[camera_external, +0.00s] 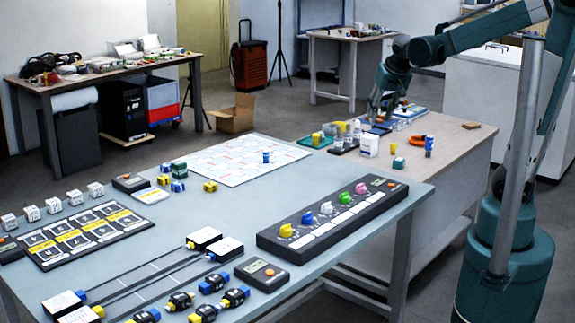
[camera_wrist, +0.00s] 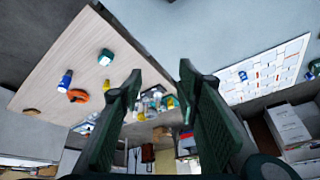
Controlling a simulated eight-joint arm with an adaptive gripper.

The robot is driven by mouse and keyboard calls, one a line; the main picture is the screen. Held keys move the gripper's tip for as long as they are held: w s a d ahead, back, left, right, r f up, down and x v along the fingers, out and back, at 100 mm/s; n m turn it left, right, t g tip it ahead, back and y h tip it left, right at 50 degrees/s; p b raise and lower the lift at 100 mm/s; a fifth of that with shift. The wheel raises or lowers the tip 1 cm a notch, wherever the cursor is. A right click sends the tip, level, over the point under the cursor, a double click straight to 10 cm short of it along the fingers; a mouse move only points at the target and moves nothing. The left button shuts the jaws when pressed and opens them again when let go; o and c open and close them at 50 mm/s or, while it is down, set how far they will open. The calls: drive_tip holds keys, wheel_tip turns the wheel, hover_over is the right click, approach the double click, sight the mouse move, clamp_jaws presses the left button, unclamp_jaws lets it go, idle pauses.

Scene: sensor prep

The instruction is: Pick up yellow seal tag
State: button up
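My gripper (camera_external: 374,112) is above the far part of the wooden table in the external view. In the wrist view my gripper (camera_wrist: 160,76) shows two dark green fingers spread apart with nothing held between them. I cannot pick out the yellow seal tag for certain. A small yellow item (camera_external: 317,139) stands on a green tray at the table's left edge. A yellow patch (camera_wrist: 169,102) shows among clustered small items between the fingers in the wrist view. The items are too small to tell apart, and the arm hides part of the table's back.
The wooden table (camera_external: 450,141) also bears an orange tool (camera_external: 418,140), a blue bottle (camera_external: 429,145), a teal block (camera_external: 398,163) and a white container (camera_external: 370,146). The blue-grey table (camera_external: 235,228) in front carries a black knob panel (camera_external: 330,224) and a white chart (camera_external: 225,162).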

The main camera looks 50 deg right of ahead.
drive_tip(key=w+d+f+m+g+p, duration=0.1)
drive_tip(key=w+d+f+m, duration=0.15)
drive_tip(key=w+d, duration=0.45)
drive_tip(key=m+g+h+p, duration=0.2)
drive_tip(key=m+g+p, duration=0.2)
drive_tip(key=m, duration=0.5)
approach(394, 144)
drive_tip(key=f, duration=0.1)
drive_tip(key=shift+w+d+f+m, duration=0.2)
drive_tip(key=shift+d+f+m, duration=0.15)
drive_tip(key=shift+d+f, duration=0.25)
drive_tip(key=shift+f, duration=0.2)
drive_tip(key=shift+x, duration=1.1)
drive_tip(key=shift+b+x, duration=0.85)
drive_tip(key=shift+x, duration=1.8)
